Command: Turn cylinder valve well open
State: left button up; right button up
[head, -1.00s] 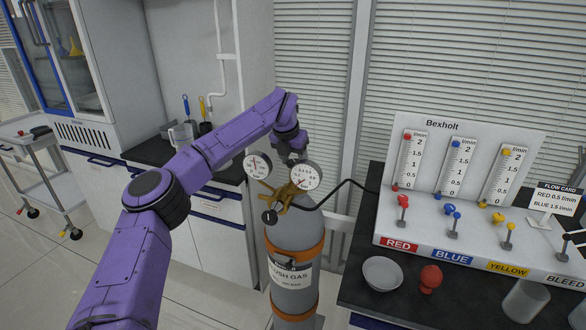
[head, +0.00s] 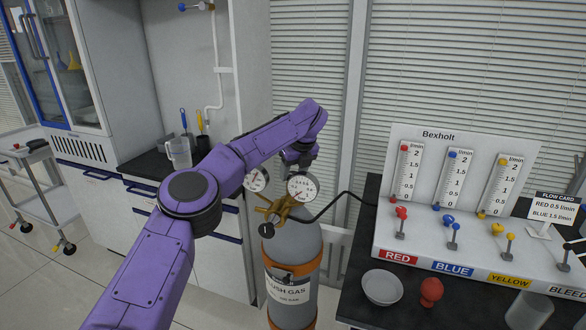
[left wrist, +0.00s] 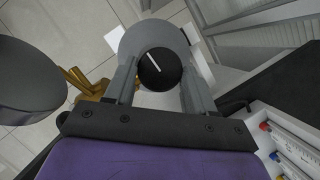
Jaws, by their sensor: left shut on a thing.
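The grey gas cylinder (head: 296,246) with orange bands and a flush gas label stands upright left of the bench. A brass regulator (head: 277,209) with two round gauges, one on the left (head: 257,179) and one on the right (head: 300,187), sits at its top. In the left wrist view, the round black valve knob (left wrist: 160,70) with a white line lies between the fingers of my left gripper (left wrist: 161,82), which is shut on it. In the head view my left gripper (head: 298,158) is behind the right gauge, and the knob is hidden. My right gripper is not in view.
A counter with a jug (head: 178,152) stands behind my arm.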

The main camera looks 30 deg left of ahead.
pick_arm(q)
jog(key=shift+w+r+n+g+p, duration=0.15)
jog(key=shift+n+g+p, duration=0.25)
jog(key=shift+n+p, duration=0.9)
jog(key=shift+n, duration=0.3)
jog(key=o, duration=1)
jog(key=shift+f+g+y, duration=0.2)
jog(key=shift+g+y, duration=0.1)
jog(key=shift+o, duration=0.2)
jog(key=p+v, duration=0.2)
jog(key=v, duration=0.8)
jog(key=shift+r, duration=0.3)
jog(key=shift+d, duration=0.1)
